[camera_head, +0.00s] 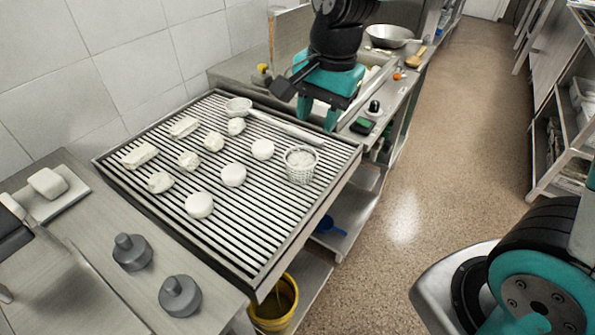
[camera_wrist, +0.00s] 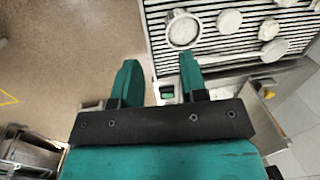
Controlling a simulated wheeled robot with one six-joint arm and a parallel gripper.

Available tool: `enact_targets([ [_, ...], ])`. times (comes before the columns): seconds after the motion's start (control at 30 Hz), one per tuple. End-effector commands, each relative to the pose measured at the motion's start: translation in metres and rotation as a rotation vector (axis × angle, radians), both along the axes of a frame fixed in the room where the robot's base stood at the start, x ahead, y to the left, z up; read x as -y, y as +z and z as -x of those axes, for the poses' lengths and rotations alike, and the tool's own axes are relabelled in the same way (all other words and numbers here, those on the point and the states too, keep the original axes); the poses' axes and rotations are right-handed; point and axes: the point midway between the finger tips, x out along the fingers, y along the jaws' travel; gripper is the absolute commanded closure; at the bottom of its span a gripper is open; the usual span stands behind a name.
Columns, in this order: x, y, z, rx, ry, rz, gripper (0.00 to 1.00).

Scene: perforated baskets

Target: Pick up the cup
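The cup is a small white perforated basket (camera_head: 301,163) standing upright near the right edge of the grill (camera_head: 225,240). It also shows in the wrist view as a round white ring (camera_wrist: 183,31) at the top, beyond the right fingertip. My gripper (camera_head: 319,112) hangs over the counter behind the grill's far right corner, apart from the cup. In the wrist view my gripper (camera_wrist: 159,75) has its two teal fingers spread with nothing between them.
Several pale round and oblong pieces (camera_head: 233,175) and a white ladle-like utensil (camera_head: 238,105) lie on the grill. Grey weights (camera_head: 180,295) stand at the front. A green-black item (camera_head: 362,126) lies on the far counter. A yellow bucket (camera_head: 274,304) is below; open floor lies right.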

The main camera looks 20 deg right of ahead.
Motion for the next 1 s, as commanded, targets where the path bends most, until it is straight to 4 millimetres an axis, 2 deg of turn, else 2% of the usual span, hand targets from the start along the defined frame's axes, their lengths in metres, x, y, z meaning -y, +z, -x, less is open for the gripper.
enact_targets([
  [0.03,0.004,-0.010,-0.013,-0.010,-0.109,0.012,0.61],
  [0.1,0.010,-0.018,-0.026,-0.015,-0.244,0.025,0.61],
  [0.23,0.015,-0.028,-0.038,-0.020,-0.378,0.037,0.61],
  [0.37,0.014,-0.047,-0.042,-0.023,-0.401,0.041,0.61],
  [0.7,0.012,-0.122,-0.049,-0.024,-0.397,0.040,0.61],
  [0.83,0.011,-0.139,-0.051,-0.020,-0.396,0.038,0.61],
  [1.0,0.011,-0.149,-0.052,-0.020,-0.396,0.037,0.61],
])
